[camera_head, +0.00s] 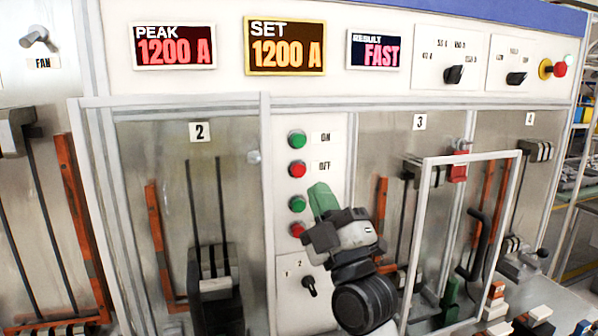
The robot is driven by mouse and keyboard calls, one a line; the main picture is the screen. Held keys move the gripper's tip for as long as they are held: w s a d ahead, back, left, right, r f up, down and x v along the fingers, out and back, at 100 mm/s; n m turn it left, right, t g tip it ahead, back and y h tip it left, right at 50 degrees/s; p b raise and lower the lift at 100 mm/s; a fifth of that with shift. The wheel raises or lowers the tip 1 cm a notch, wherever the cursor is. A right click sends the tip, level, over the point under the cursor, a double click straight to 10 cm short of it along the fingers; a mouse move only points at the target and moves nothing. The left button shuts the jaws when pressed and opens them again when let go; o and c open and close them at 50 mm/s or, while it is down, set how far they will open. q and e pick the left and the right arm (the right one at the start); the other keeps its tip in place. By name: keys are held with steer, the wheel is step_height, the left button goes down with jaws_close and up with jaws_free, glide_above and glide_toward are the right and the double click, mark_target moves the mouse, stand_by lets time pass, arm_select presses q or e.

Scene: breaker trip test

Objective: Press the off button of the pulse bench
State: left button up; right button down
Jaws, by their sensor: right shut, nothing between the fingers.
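The pulse bench (340,100) fills the view, a pale upright panel. A narrow strip between bays 2 and 3 carries a green button (297,139) labelled ON and, below it, a red button (297,169) labelled OFF. Under these sit a second green button (297,204) and a second red button (297,230); any labels beside them are hidden by my gripper. My right gripper (321,198) is shut and empty, its green fingers pointing up and just right of the lower green button. Contact with the panel cannot be told. My left gripper is not in view.
Displays read PEAK 1200 A (174,46), SET 1200 A (285,46) and FAST (375,50). A small rotary switch (310,284) is below the buttons. A pale door frame (470,158) stands in front of bay 3, right of my arm. A red knob (560,69) is at upper right.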

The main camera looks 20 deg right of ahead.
mark_target(301, 177)
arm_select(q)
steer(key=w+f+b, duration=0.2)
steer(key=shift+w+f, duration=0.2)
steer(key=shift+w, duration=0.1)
arm_select(e)
steer(key=w, duration=0.8)
steer(key=shift+w+a, duration=0.15)
steer(key=shift+w, duration=0.25)
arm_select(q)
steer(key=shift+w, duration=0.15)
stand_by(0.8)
arm_select(e)
steer(key=shift+w, duration=0.15)
steer(key=shift+w, duration=0.3)
arm_select(q)
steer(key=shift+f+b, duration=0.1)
steer(key=shift+b, duration=0.2)
arm_select(e)
steer(key=shift+w, duration=0.45)
stand_by(0.7)
steer(key=shift+s, duration=0.1)
arm_select(q)
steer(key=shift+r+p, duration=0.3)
steer(key=shift+p, duration=0.05)
arm_select(e)
steer(key=shift+s, duration=0.8)
